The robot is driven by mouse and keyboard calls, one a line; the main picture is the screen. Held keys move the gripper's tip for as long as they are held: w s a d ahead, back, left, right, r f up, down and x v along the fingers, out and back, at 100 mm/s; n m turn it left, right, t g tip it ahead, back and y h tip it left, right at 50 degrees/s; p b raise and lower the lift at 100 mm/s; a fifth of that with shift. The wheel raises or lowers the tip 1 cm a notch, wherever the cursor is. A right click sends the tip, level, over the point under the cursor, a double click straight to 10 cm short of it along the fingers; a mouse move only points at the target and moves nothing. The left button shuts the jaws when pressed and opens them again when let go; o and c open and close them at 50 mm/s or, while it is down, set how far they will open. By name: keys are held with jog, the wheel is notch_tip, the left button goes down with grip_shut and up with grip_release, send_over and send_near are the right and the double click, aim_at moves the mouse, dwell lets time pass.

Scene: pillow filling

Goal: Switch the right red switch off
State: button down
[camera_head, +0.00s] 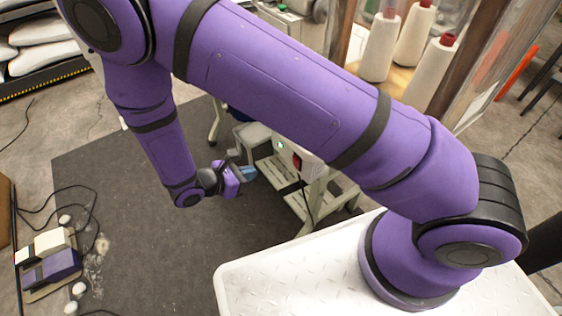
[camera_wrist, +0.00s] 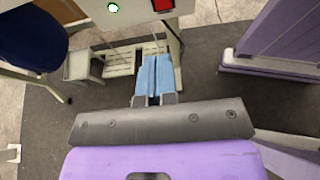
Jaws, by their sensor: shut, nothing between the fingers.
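The red switch (camera_head: 297,162) sits on the front of a pale machine housing (camera_head: 308,164), to the right of a small green-lit control (camera_head: 281,146). In the wrist view the red switch (camera_wrist: 162,5) is at the top edge, partly cut off, and the green-lit control (camera_wrist: 113,7) is to its left. Whether the switch is on or off cannot be told. My gripper (camera_head: 249,173) is in front of and below the housing, to the left of the switch. In the wrist view its blue fingers (camera_wrist: 154,77) are together, empty, and apart from the switch.
A slatted pale stand (camera_head: 292,199) is under the housing, with a dark cable hanging beside it. A dark blue stool seat (camera_wrist: 32,36) is at the left of the wrist view. Spools of white thread (camera_head: 381,46) stand behind my arm. Dark mat (camera_head: 110,165) covers the floor.

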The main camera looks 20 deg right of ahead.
send_near(294, 158)
notch_tip(294, 158, down, 4)
jog(key=d, duration=0.3)
jog(key=w+d, duration=0.1)
jog(key=d, duration=0.1)
jog(key=shift+w, duration=0.25)
jog(key=shift+w+d+r, duration=0.1)
jog(key=shift+w+d, duration=0.1)
jog(key=shift+d, duration=0.45)
jog(key=shift+w+d+r, duration=0.1)
jog(key=shift+d+r, duration=0.05)
jog(key=shift+d, duration=0.3)
jog(key=shift+r, duration=0.8)
